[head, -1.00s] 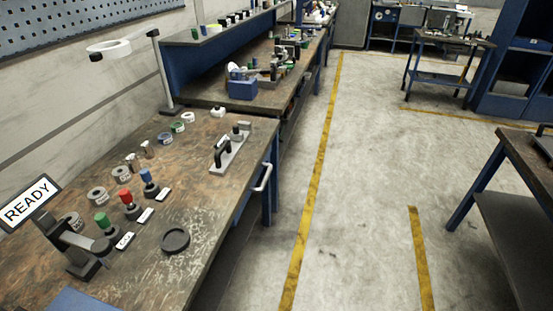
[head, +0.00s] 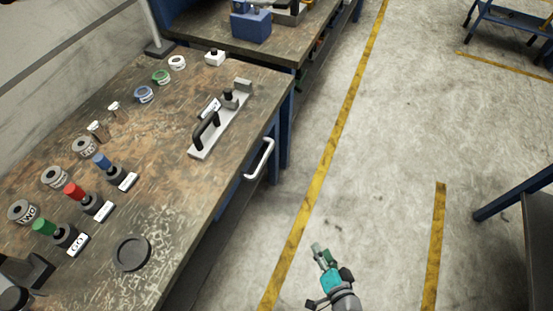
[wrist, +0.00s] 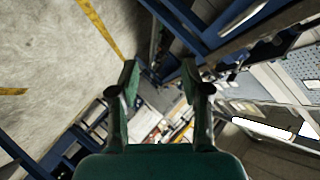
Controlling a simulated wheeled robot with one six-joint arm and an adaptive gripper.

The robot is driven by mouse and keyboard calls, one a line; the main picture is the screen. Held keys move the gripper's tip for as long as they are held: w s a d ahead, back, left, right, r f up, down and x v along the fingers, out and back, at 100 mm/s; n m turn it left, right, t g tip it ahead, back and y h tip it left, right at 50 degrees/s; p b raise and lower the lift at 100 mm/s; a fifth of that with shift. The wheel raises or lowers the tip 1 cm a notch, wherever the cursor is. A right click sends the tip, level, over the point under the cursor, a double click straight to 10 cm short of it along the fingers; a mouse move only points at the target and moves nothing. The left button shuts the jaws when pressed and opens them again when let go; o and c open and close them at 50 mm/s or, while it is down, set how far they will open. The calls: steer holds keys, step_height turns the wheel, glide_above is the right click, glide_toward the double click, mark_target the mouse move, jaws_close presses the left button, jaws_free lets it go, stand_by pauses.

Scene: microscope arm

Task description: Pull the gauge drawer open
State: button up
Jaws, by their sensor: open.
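The drawer's pale bar handle (head: 259,159) sticks out from the front edge of the wooden-topped workbench (head: 150,195) in the head view. The drawer front under the top is dark and mostly hidden by the steep angle; it looks closed. My gripper (head: 319,249) is over the floor, right of and nearer than the handle, apart from it. In the wrist view my gripper (wrist: 160,76) has its two fingers spread with nothing between them. A pale bar at that view's upper right edge may be the handle; I cannot tell.
On the bench are a black-handled fixture (head: 222,120), coloured knobs (head: 75,192), several labelled rings and a dark round dish (head: 132,253). A blue bench leg (head: 285,133) stands just beyond the handle. The floor (head: 385,130) to the right is clear, with yellow lines.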

steer(key=w+a+m+y, duration=0.1)
steer(key=w+a+y, duration=0.3)
steer(key=w, duration=0.6)
steer(key=g+y, duration=0.2)
steer(key=y, duration=0.2)
glide_toward(263, 161)
steer(key=f, duration=0.1)
steer(key=x, duration=1)
steer(key=shift+w+a, duration=0.1)
steer(key=shift+w, duration=0.35)
jaws_close()
